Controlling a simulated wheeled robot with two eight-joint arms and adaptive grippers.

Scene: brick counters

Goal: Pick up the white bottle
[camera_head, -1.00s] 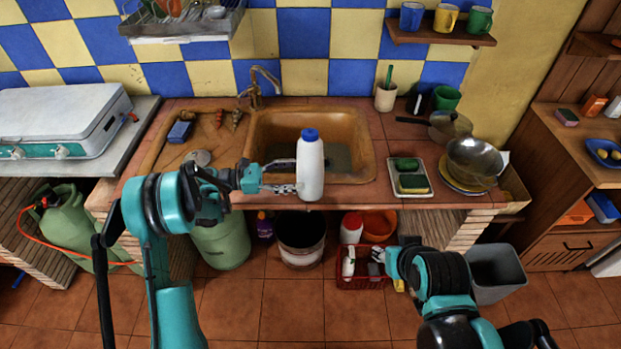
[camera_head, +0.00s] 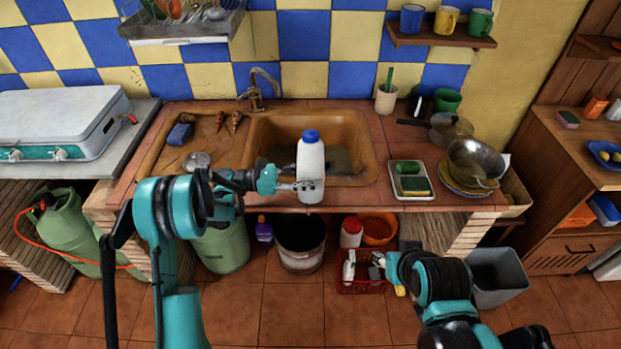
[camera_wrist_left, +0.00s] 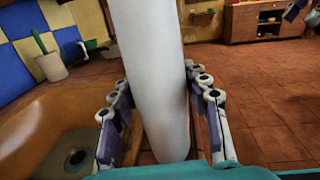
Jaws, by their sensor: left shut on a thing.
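The white bottle (camera_head: 311,165) has a blue cap and stands upright at the front edge of the counter, in front of the sink. My left gripper (camera_head: 308,186) reaches it from the left and is shut around its lower half. In the left wrist view the white bottle (camera_wrist_left: 155,75) fills the middle, with a finger of my left gripper (camera_wrist_left: 160,110) against each side. Whether its base touches the counter is hard to tell. My right gripper (camera_head: 378,266) is low, in front of the counter by the red crate; its jaws are too small to judge.
The brown sink (camera_head: 262,125) lies behind the bottle. A tray with sponges (camera_head: 425,168) and a pan on plates (camera_head: 474,162) stand to the right. Below are a bucket (camera_head: 301,258), a red crate (camera_head: 362,287) and a grey bin (camera_head: 497,277). The counter between bottle and tray is clear.

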